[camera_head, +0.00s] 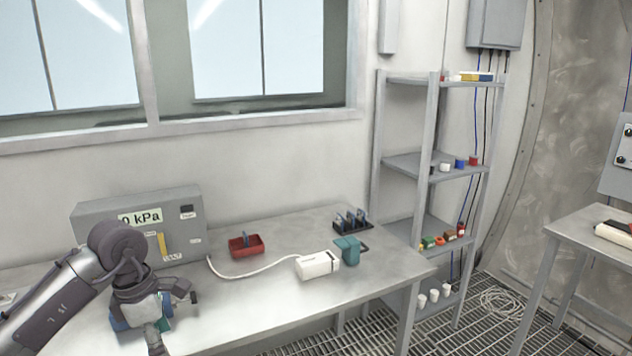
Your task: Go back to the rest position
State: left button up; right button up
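My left arm comes in from the left edge. My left gripper (173,318) is over the front left of the grey workbench (260,310), in front of the pressure box (185,215). Its two fingers look spread apart, one to the right and one toward the bottom of the picture. A blue and teal object (121,322) shows partly behind and below the gripper. I cannot tell whether the gripper touches it. My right gripper is not in view.
On the bench are a red tray (246,251), a white device (317,265) with a cable, a teal block (348,250) and a black rack (351,222). A shelf unit (403,160) stands right of the bench. Another table (590,224) is at far right. Grating floor lies between.

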pick_arm(q)
jog(key=w+d+f+n+h, duration=0.1)
jog(key=d+f+n+h, duration=0.4)
jog(key=d, duration=0.3)
jog(key=w+d+f+n+h, duration=0.1)
jog(key=d+f+n+h, duration=0.1)
jog(key=d+f+h, duration=0.5)
jog(key=a+f+n+t+y, duration=0.2)
jog(key=f+n+t, duration=0.4)
jog(key=f+n, duration=0.4)
jog(key=a+f+n+t+y, duration=0.1)
jog(key=a+f+n+t, duration=0.2)
jog(key=f+n+t, duration=0.5)
jog(key=s+a+f+n+g+y, duration=0.35)
jog(key=s+f+n, duration=0.45)
jog(key=s+f, duration=0.3)
jog(key=s+a+f+n+g+y, duration=0.3)
jog(key=s+f+n+y, duration=0.35)
jog(key=f, duration=0.65)
jog(key=s+f+n+g, duration=0.2)
jog(key=s+f, duration=0.1)
jog(key=s, duration=0.7)
jog(key=s+f+n+g, duration=0.2)
jog(key=s, duration=0.8)
jog(key=s+f+n+g, duration=0.3)
jog(key=s, duration=0.7)
jog(key=shift+d+f, duration=0.25)
jog(key=shift+f, duration=0.1)
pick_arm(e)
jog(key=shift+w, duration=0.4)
